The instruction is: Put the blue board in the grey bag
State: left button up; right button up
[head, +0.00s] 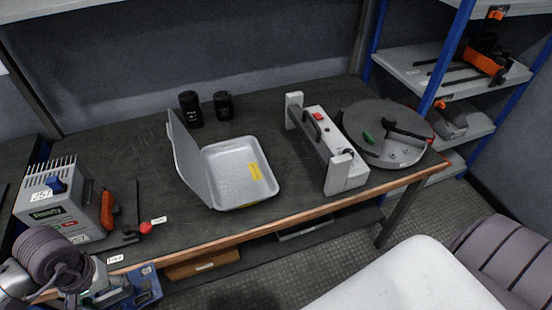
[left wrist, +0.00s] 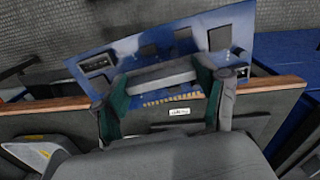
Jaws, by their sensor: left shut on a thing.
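The blue board (head: 147,287) is at the bottom left of the head view, in front of the bench's front edge. In the left wrist view the blue board (left wrist: 130,55) spans the upper part, with dark components on its face. My left gripper (head: 112,290) is shut on it; both fingers (left wrist: 165,85) show against the board in the wrist view. The likely grey bag (head: 232,175) looks like an open, shallow silver-grey container with a raised flap and a yellow label. It lies empty mid-bench, right of and beyond my left gripper. My right gripper is out of view.
The bench (head: 290,205) has a wooden front edge. A grey instrument (head: 55,205) and an orange-handled tool (head: 107,210) are at left. Two black cups (head: 190,108) stand behind the container. A handled device (head: 325,150) and a round grey disc (head: 385,150) are at right.

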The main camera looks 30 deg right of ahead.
aim_at(238, 176)
jog(key=l+u, duration=0.15)
jog(key=l, duration=0.7)
jog(key=k+l+u, duration=0.1)
jog(key=l, duration=0.75)
jog(key=i+l, duration=0.2)
jog(key=l, duration=0.15)
jog(key=i+l, duration=0.2)
jog(key=l, duration=0.15)
jog(key=i+l, duration=0.2)
jog(key=l+u, duration=0.05)
jog(key=l, duration=0.05)
